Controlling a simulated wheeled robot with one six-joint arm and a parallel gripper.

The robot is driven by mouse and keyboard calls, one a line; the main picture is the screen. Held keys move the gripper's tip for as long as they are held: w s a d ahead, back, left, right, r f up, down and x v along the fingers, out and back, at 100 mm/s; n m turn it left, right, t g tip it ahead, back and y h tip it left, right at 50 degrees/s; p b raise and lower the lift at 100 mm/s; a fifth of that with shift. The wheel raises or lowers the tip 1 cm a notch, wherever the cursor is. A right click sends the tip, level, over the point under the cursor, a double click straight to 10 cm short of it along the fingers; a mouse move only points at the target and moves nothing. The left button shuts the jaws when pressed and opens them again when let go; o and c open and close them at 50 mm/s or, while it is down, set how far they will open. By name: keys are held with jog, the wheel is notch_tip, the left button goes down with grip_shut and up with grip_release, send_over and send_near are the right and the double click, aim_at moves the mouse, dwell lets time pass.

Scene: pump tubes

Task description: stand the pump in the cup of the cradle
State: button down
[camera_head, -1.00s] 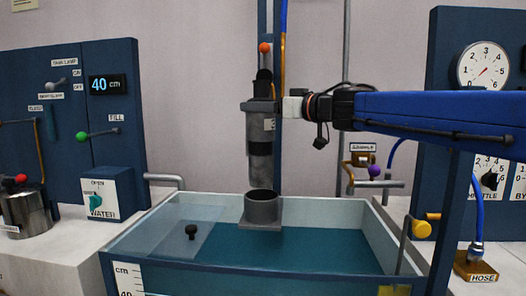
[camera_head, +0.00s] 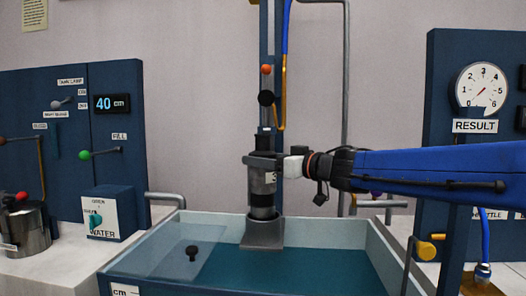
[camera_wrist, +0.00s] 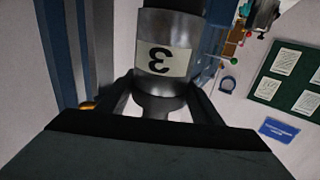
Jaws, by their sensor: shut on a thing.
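The pump (camera_head: 263,190) is a dark grey upright cylinder with a black band and a white label. In the wrist view the pump (camera_wrist: 165,55) shows a label with an upside-down 3. My gripper (camera_head: 268,160) is shut around the pump's upper part; in the wrist view its fingers (camera_wrist: 160,108) lie on both sides of a narrower part. The cradle's cup (camera_head: 263,232) is a grey ring over the tank. The pump's lower end is at the cup and seems to be inside its rim; how deep it sits is hidden.
The cradle stands in a water tank (camera_head: 160,270) with pale walls. A vertical blue column (camera_head: 278,100) with an orange knob (camera_head: 266,69) rises behind the pump. A control panel (camera_head: 75,130) stands left, a gauge panel (camera_head: 483,95) right. A black knob (camera_head: 192,252) is on the tank's clear cover.

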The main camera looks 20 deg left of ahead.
jog(key=shift+f, duration=0.35)
jog(key=c, duration=0.6)
grip_release()
jog(key=shift+f, duration=0.2)
jog(key=shift+o, duration=0.2)
jog(key=shift+r, duration=0.1)
jog(key=v, duration=1.2)
jog(key=shift+s, duration=0.15)
